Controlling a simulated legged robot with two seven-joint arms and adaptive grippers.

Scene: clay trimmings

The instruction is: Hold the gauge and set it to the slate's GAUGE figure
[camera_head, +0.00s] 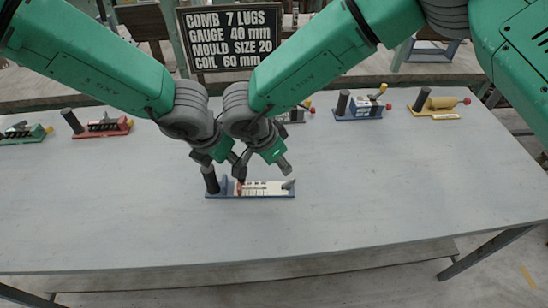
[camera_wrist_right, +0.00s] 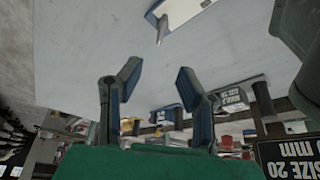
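The gauge (camera_head: 265,189) lies near the middle of the table. It has a blue base, a pale scale plate, a dark upright post at its left end, a small red piece beside the scale and a grey piece at its right end. Its end shows in the right wrist view (camera_wrist_right: 178,14). My left gripper (camera_head: 222,165) is just above the post end; its fingers overlap other parts, so its grip is unclear. My right gripper (camera_head: 264,166) is open and empty above the scale; its spread fingers show in the wrist view (camera_wrist_right: 158,92). The slate (camera_head: 230,38) reads GAUGE 40 mm.
A red device (camera_head: 102,128) and a green one (camera_head: 25,134) stand at the left of the table. A blue one (camera_head: 360,110) and a yellow one (camera_head: 435,108) stand at the back right. Another is partly hidden behind my right arm. The table's front (camera_head: 350,235) is clear.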

